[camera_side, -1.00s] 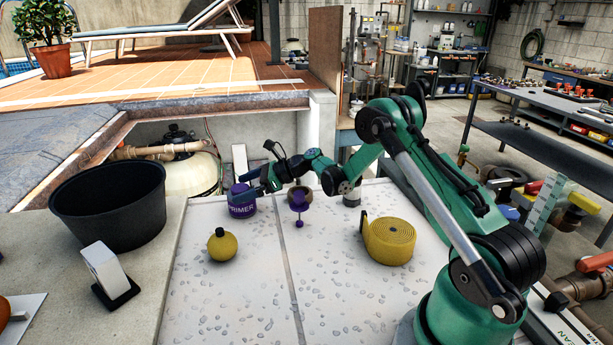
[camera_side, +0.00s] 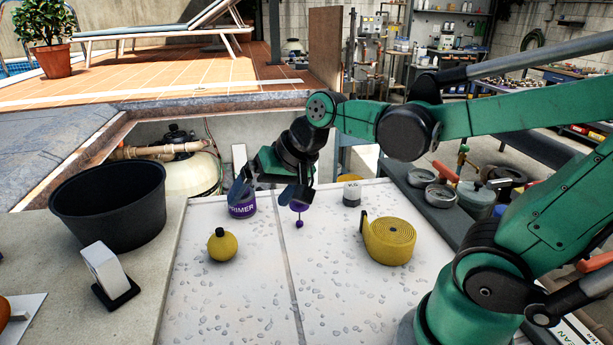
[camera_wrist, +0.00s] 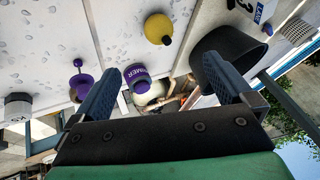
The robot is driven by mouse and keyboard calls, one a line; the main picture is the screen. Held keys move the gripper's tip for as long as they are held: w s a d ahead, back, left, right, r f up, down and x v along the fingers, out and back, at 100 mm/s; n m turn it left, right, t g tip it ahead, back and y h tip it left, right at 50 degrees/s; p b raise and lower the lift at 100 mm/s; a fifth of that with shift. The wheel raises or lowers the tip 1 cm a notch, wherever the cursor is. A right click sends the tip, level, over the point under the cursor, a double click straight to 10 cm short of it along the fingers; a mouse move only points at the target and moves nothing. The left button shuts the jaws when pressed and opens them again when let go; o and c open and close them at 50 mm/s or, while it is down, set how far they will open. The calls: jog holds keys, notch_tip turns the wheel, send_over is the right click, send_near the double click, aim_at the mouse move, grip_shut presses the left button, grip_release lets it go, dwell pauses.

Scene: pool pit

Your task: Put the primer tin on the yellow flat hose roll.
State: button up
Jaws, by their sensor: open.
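The primer tin (camera_side: 242,211) is purple with a pale label band and stands at the back left of the white work surface. It also shows in the wrist view (camera_wrist: 138,79), between the fingers' lines but nearer the left one. The yellow flat hose roll (camera_side: 392,245) lies on the right of the surface, with its loose end up at its left; the wrist view does not show it. My gripper (camera_side: 267,194) is open and empty, fingers pointing down. One finger hides part of the tin's top; whether they touch I cannot tell. In the wrist view my gripper (camera_wrist: 163,67) is spread wide.
A purple knobbed object (camera_side: 299,210) stands by my other finger. A yellow ball-shaped object with a black cap (camera_side: 221,246) is in front of the tin. A white can (camera_side: 352,193) stands behind the roll. A black bucket (camera_side: 107,212) is at left. The front surface is clear.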

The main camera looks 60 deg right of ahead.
jog(key=s+n, duration=0.1)
jog(key=n, duration=0.1)
jog(key=s+n+h, duration=0.1)
jog(key=s+n, duration=0.1)
jog(key=s+f+n, duration=0.1)
jog(key=shift+s+a+n+t+h, duration=0.2)
jog(key=shift+n+t+h, duration=0.1)
jog(key=shift+n, duration=0.1)
